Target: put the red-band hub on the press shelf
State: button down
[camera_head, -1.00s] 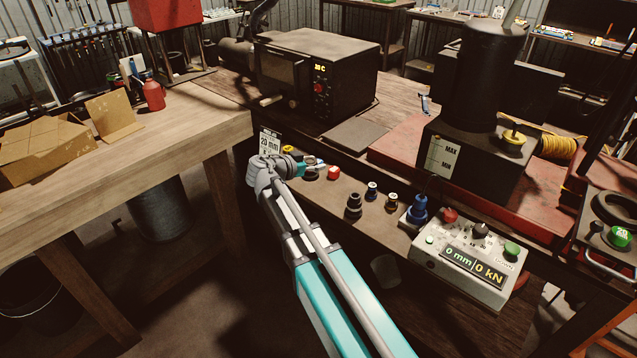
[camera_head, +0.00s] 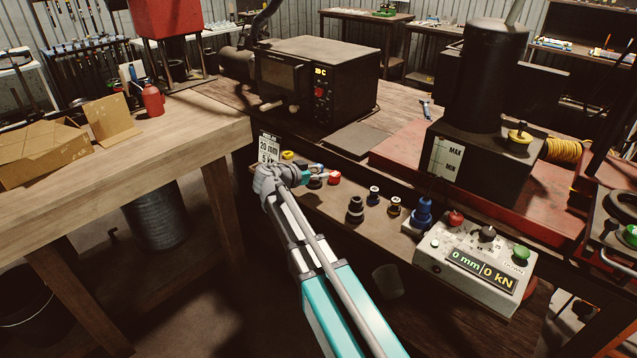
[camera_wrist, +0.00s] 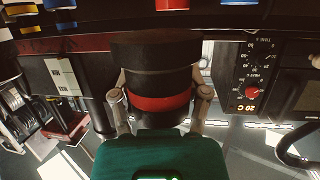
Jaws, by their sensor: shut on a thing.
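My gripper (camera_wrist: 161,100) is shut on the red-band hub (camera_wrist: 160,103), a black cylinder with a red band, in the wrist view. One finger lies on each side of it. In the head view my gripper (camera_head: 307,173) is over the left end of the press shelf (camera_head: 328,207). The hub is hard to make out there, in the shadow by the fingers. Whether it touches the shelf I cannot tell.
A red-topped piece (camera_head: 334,178) sits just right of my gripper. Black dies (camera_head: 356,208), a blue piece (camera_head: 421,216) and a control box (camera_head: 474,262) stand farther right. A wooden bench (camera_head: 190,150) is at left; an oven (camera_head: 318,85) is behind.

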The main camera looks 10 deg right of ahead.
aim_at(317, 181)
jog(key=shift+w+d+f+b, duration=0.1)
jog(key=shift+w+f+b, duration=0.1)
jog(key=shift+f+b, duration=0.25)
jog(key=shift+w+d+f+b, duration=0.1)
jog(key=shift+w+f+b, duration=0.1)
jog(key=shift+f+b, duration=1.35)
jog(key=shift+f, duration=0.15)
jog(key=shift+c, duration=0.4)
grip_release()
jog(key=shift+r, duration=0.2)
jog(key=shift+s+a+r, duration=0.15)
jog(key=shift+s+a, duration=0.15)
jog(key=shift+a, duration=0.1)
jog(key=p+v, duration=0.3)
jog(key=v, duration=0.8)
jog(key=shift+p, duration=0.3)
